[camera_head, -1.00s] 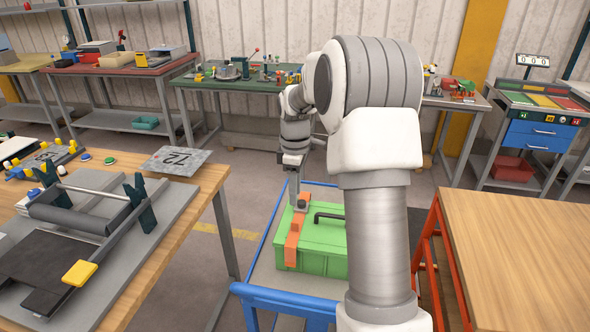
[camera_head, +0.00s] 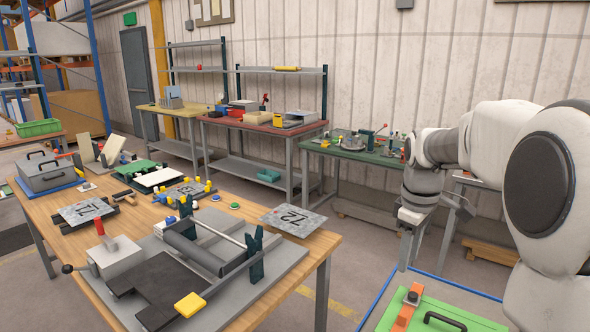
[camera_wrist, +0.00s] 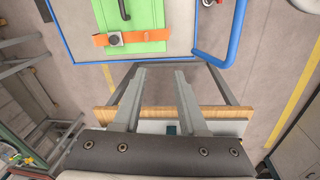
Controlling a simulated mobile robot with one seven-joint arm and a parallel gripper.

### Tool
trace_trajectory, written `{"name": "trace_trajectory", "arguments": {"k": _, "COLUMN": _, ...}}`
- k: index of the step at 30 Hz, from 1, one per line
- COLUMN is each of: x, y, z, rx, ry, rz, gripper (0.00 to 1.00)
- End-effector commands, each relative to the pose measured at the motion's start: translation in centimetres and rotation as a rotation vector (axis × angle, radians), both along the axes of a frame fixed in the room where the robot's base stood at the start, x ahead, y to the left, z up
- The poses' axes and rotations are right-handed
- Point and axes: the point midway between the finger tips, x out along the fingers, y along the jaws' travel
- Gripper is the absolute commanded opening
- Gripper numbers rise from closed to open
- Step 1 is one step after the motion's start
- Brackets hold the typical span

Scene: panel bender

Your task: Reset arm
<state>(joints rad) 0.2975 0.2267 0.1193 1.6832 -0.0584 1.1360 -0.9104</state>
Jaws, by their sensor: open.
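My gripper (camera_wrist: 158,75) is open and empty in the wrist view, with its two grey fingers apart. In the head view my arm is on the right, and the wrist end (camera_head: 408,235) hangs above the floor between the wooden table and the blue-edged cart (camera_head: 365,318). The green case (camera_head: 445,318) with a black handle and an orange strap (camera_head: 408,308) lies on this cart. It also shows at the top of the wrist view (camera_wrist: 147,18), beyond my fingertips and apart from them.
A wooden table (camera_head: 322,243) at left holds a panel bender (camera_head: 215,262) and a numbered plate (camera_head: 294,219) near its right edge. Green (camera_head: 340,153) and red (camera_head: 262,125) workbenches stand along the wall. Open floor lies between table and benches.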

Motion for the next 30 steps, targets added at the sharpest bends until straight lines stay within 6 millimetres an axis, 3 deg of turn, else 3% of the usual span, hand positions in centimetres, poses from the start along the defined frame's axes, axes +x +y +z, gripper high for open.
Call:
{"name": "trace_trajectory", "arguments": {"k": 6, "x": -4.6, "y": 2.9, "z": 3.0, "rx": -0.001, "ry": -0.089, "rz": -0.141, "gripper": 0.42}}
{"name": "trace_trajectory", "arguments": {"k": 15, "x": -11.2, "y": 5.9, "z": 4.8, "rx": 0.039, "ry": -0.207, "rz": -0.337, "gripper": 0.42}}
{"name": "trace_trajectory", "arguments": {"k": 23, "x": -16.8, "y": 7.9, "z": 4.6, "rx": 0.116, "ry": -0.303, "rz": -0.505, "gripper": 0.42}}
{"name": "trace_trajectory", "arguments": {"k": 30, "x": -21.2, "y": 9.2, "z": 3.3, "rx": 0.205, "ry": -0.371, "rz": -0.642, "gripper": 0.42}}
